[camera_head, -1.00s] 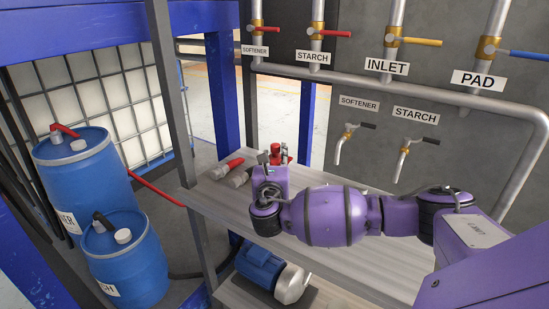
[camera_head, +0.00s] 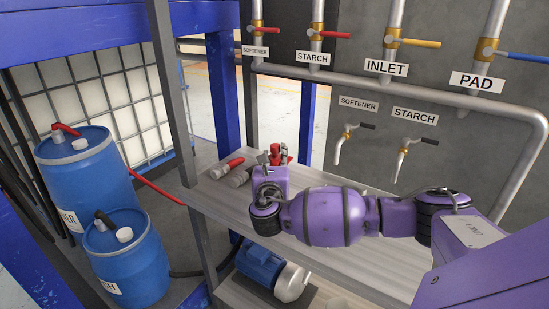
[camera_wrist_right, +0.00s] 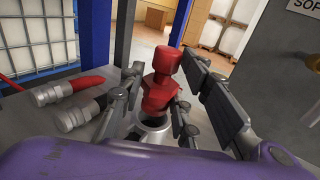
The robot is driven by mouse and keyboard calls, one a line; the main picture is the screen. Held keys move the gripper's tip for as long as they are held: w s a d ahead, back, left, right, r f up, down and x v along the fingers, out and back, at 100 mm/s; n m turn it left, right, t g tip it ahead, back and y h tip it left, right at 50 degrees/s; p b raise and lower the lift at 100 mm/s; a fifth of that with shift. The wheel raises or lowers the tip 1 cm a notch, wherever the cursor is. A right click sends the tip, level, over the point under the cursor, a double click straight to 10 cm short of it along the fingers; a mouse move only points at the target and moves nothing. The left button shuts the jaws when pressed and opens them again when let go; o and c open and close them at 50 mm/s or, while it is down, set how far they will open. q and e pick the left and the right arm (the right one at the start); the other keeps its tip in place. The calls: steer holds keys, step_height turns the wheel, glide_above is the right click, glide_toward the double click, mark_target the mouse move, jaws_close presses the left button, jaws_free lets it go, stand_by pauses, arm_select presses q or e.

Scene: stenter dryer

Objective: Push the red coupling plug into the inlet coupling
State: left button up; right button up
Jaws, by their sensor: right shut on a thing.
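The red coupling plug (camera_wrist_right: 163,75) stands roughly upright between the fingers of my right gripper (camera_wrist_right: 160,98) in the right wrist view. It also shows in the head view (camera_head: 275,153), just beyond the gripper. My right gripper is shut on it. Below the plug in the wrist view is a round metal coupling (camera_wrist_right: 150,131) with a dark opening, likely the inlet coupling. The plug's lower end is at or just above this opening; I cannot tell whether it has entered. My left gripper is in neither view.
A hose end with a red hose (camera_wrist_right: 75,86) and another with a dark hose (camera_wrist_right: 80,115) lie left of the coupling. The grey bench (camera_head: 345,258) is bare at front. Pipes and a SOFTENER tap (camera_head: 344,141) are on the wall behind.

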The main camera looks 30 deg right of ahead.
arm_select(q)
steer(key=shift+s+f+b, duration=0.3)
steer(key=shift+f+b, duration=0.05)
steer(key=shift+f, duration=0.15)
arm_select(e)
steer(key=shift+f, duration=1.35)
steer(key=shift+f, duration=0.15)
steer(key=o, duration=1.2)
steer(key=shift+o, duration=0.2)
steer(key=shift+f, duration=0.1)
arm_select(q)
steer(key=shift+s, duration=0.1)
arm_select(e)
steer(key=shift+s+f, duration=0.2)
steer(key=shift+s+a+f, duration=0.1)
steer(key=shift+s+a, duration=0.15)
steer(key=r+v, duration=0.1)
steer(key=v, duration=1)
steer(key=shift+w+a+r, duration=0.1)
steer(key=shift+a+r, duration=0.05)
